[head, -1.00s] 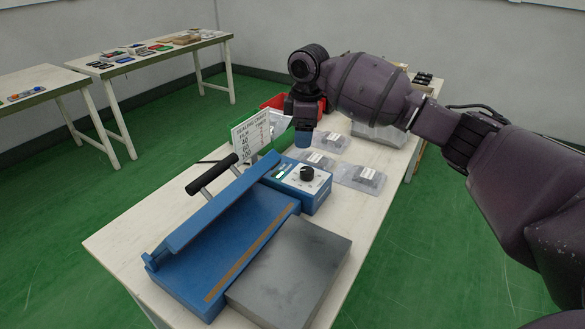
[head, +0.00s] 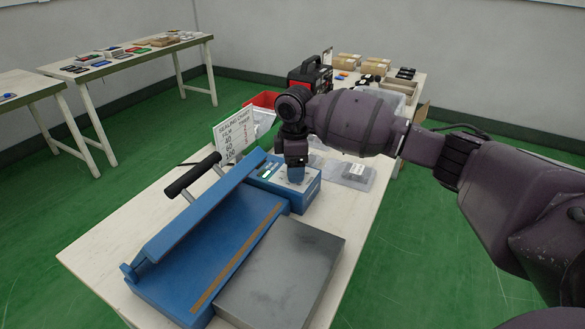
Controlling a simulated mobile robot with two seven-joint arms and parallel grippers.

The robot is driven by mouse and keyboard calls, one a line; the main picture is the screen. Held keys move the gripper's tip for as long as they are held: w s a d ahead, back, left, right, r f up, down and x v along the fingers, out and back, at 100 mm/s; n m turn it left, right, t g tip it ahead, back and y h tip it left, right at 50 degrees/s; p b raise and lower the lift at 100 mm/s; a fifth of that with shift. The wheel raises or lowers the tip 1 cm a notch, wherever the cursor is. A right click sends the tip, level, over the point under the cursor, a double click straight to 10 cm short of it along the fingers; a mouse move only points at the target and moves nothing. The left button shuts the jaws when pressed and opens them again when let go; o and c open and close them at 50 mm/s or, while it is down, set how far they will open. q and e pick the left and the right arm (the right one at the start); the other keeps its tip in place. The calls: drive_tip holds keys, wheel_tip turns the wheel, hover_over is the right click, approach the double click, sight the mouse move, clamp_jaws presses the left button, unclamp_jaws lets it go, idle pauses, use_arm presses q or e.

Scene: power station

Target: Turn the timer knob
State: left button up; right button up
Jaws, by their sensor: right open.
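The blue sealer (head: 205,245) stands on the white table, with a black-gripped lever (head: 193,175) raised above it. Its blue control box (head: 290,197), with a light top panel, is at the far right end. The timer knob on that panel is hidden behind my right gripper. I cannot tell whether the fingers touch the knob. My left gripper is not in view.
A sealing chart sign (head: 236,132) stands behind the sealer. A grey metal slab (head: 285,272) lies in front of it. Clear bags (head: 356,172) lie right of the box. A red bin (head: 262,100), a black and red device (head: 310,76) and cartons (head: 347,61) are farther back.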

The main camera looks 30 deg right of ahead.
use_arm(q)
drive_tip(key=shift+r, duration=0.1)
use_arm(e)
drive_tip(key=shift+f, duration=0.15)
drive_tip(key=c, duration=0.9)
drive_tip(key=shift+r+p, duration=0.25)
drive_tip(key=shift+p, duration=0.15)
drive_tip(key=m+p, duration=0.3)
drive_tip(key=shift+r, duration=0.3)
drive_tip(key=m+p, duration=0.3)
drive_tip(key=shift+f, duration=0.15)
drive_tip(key=shift+f+m+p, duration=0.2)
drive_tip(key=shift+m+p, duration=0.7)
drive_tip(key=shift+p, duration=0.1)
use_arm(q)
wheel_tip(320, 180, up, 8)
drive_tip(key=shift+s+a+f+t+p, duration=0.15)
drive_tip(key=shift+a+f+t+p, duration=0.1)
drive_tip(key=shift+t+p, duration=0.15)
use_arm(e)
drive_tip(key=shift+f+m, duration=0.15)
drive_tip(key=shift+m, duration=0.35)
drive_tip(key=shift+f, duration=0.1)
